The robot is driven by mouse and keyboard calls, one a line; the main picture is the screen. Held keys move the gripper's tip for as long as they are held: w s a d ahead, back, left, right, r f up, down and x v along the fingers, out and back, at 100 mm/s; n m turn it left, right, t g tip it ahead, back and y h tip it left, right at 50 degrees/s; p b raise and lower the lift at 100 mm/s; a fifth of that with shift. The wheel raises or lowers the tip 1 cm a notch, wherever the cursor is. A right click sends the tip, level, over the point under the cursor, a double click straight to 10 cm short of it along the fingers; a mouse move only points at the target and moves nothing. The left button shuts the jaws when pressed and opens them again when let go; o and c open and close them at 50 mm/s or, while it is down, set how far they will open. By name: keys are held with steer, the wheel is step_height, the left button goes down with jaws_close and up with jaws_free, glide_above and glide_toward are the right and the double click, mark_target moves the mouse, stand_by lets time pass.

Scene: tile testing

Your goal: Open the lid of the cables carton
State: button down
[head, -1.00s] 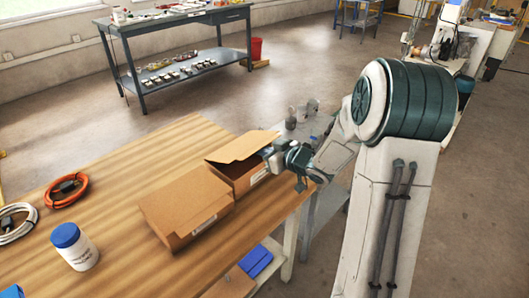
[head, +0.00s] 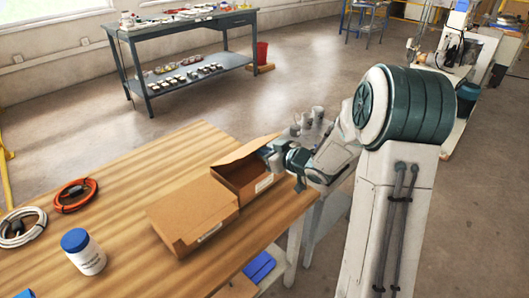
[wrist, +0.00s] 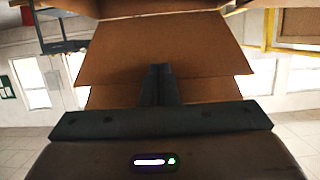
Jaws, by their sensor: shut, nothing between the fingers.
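Two brown cartons stand on the wooden table. The far carton (head: 262,184) has its lid (head: 243,150) partly raised and tilted, with part of its dark inside showing. The near carton (head: 190,212) is closed. The labels are too small to read, so I cannot tell by them which is the cables carton. My gripper (head: 266,153) is at the right side of the far carton, by its raised lid. In the wrist view my gripper (wrist: 158,70) is shut and empty, with brown cardboard (wrist: 210,60) close in front of the fingers. I cannot tell whether they touch.
An orange cable coil (head: 74,195), a white cable coil (head: 20,228) and a white jar with a blue lid (head: 85,255) lie left on the table. Grey mugs (head: 318,114) stand behind my gripper. A workbench (head: 185,28) is at the back. The table's far left is clear.

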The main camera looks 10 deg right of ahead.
mark_target(260, 145)
steer(key=shift+w+a+r+p, duration=0.2)
steer(key=shift+w+r+p, duration=0.1)
steer(key=shift+r+p, duration=0.3)
steer(key=shift+w+a+r+p, duration=0.15)
steer(key=shift+w+r+p, duration=0.1)
steer(key=shift+r+p, duration=0.25)
steer(key=shift+w+a+r, duration=0.1)
steer(key=shift+a+r, duration=0.05)
steer(key=shift+w+a+r+p, duration=0.3)
steer(key=shift+w+r+p, duration=0.1)
steer(key=shift+r+p, duration=0.15)
steer(key=shift+w+a+r+p, duration=0.25)
steer(key=shift+w+r+p, duration=0.15)
steer(key=shift+r+p, duration=0.15)
steer(key=shift+w, duration=0.1)
steer(key=shift+w+a+r+p, duration=0.65)
steer(key=shift+w+r+p, duration=0.1)
steer(key=shift+p, duration=0.1)
steer(key=shift+w+a+r, duration=0.1)
steer(key=shift+w+a, duration=0.05)
steer(key=shift+w, duration=0.05)
